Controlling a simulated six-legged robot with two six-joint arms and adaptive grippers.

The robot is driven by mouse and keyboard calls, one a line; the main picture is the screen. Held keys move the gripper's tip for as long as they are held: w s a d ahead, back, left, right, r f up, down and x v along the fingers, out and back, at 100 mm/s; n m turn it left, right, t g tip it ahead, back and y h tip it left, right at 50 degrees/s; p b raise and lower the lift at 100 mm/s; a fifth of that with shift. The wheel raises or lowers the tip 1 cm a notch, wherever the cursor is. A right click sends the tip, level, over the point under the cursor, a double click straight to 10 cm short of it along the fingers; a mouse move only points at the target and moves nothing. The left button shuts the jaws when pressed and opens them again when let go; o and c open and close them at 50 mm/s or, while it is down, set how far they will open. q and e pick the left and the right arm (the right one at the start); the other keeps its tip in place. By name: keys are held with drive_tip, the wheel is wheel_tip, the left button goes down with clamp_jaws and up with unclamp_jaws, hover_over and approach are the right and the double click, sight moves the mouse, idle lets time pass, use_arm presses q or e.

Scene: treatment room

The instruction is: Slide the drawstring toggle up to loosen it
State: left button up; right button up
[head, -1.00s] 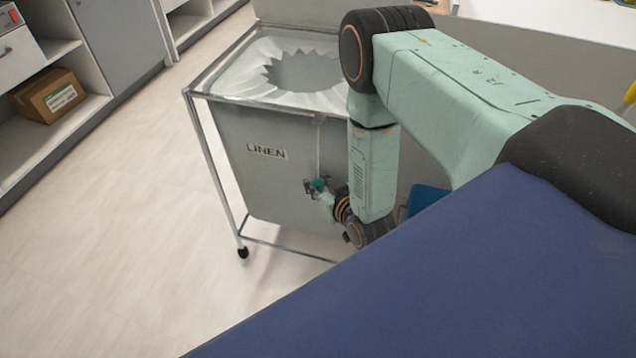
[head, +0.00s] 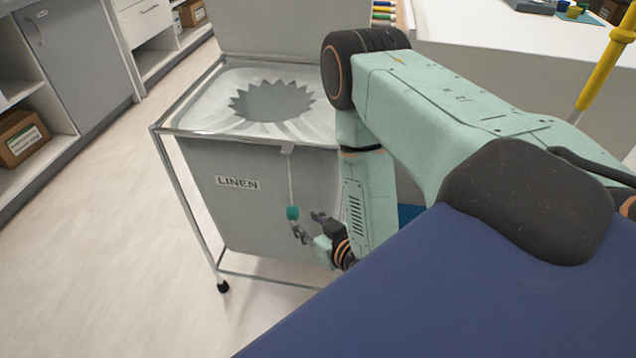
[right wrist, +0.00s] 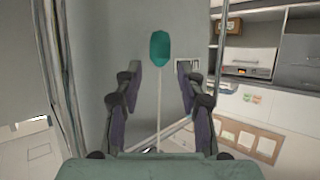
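The drawstring toggle (head: 292,213) is a small teal piece on a pale cord (head: 290,178) that hangs down the front of the grey linen bag (head: 250,215). In the right wrist view the toggle (right wrist: 159,49) is upright on the cord, ahead of the fingertips and midway between them. My right gripper (head: 308,226) is just below and right of the toggle in the head view. Its fingers (right wrist: 158,78) are spread apart with only the cord between them, not touching the toggle. My left gripper is not in view.
The bag hangs in a wheeled metal frame (head: 187,200) with a jagged opening on top. A blue padded surface (head: 450,300) fills the lower right, under my right arm. Shelves with a cardboard box (head: 20,138) stand left. The floor between is clear.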

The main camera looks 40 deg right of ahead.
drive_tip(key=shift+v, duration=2.05)
drive_tip(key=shift+o, duration=0.5)
